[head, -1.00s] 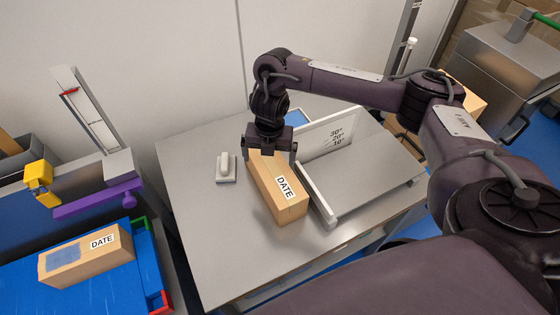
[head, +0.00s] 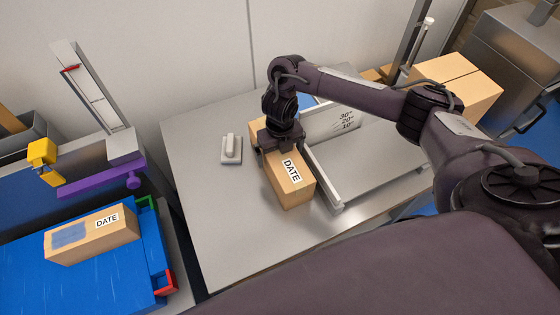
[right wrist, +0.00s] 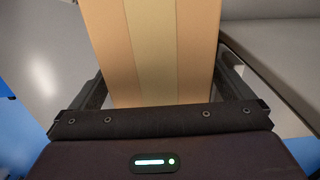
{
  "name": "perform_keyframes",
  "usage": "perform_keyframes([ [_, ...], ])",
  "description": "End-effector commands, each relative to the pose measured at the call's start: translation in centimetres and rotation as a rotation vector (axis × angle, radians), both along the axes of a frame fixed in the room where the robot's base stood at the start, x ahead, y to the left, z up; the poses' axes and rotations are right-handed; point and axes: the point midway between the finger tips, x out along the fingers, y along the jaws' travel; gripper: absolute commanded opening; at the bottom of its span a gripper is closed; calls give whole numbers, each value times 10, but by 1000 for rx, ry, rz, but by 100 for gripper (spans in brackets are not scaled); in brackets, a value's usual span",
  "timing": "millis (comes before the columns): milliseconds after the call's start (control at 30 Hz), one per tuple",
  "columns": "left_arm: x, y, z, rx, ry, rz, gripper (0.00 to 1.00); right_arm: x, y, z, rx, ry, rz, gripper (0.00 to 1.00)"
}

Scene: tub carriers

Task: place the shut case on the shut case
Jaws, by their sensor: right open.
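One shut case (head: 291,190), a tan carton with a DATE label, lies on the grey metal table. Another shut case (head: 85,238), also with a DATE label, lies on the blue surface at the left. In the right wrist view this case (right wrist: 152,45) shows between the gripper's two open fingers (right wrist: 165,88), with one finger along each side. A narrow gap shows by the right finger; contact on the left is unclear. My left gripper is not in view.
A measuring frame (head: 322,178) marked 30, 20, 10 stands close right of the table's case. A small white-handled block (head: 231,148) stands left of it. A purple bar (head: 100,180) is beyond the blue surface (head: 90,285). The table's front left (head: 215,235) is clear.

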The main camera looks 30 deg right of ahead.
Motion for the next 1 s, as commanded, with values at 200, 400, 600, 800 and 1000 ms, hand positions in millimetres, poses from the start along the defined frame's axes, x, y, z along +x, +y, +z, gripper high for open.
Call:
perform_keyframes([
  [200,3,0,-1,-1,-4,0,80,0,0,-5,0,-1,-1,100],
  [400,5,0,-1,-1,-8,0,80,0,0,-5,0,-1,-1,86],
  [600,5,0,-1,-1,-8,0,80,0,0,-5,0,-1,-1,59],
  [800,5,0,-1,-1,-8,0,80,0,0,-5,0,-1,-2,33],
  [1000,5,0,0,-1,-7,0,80,2,0,-2,2,-6,-2,11],
])
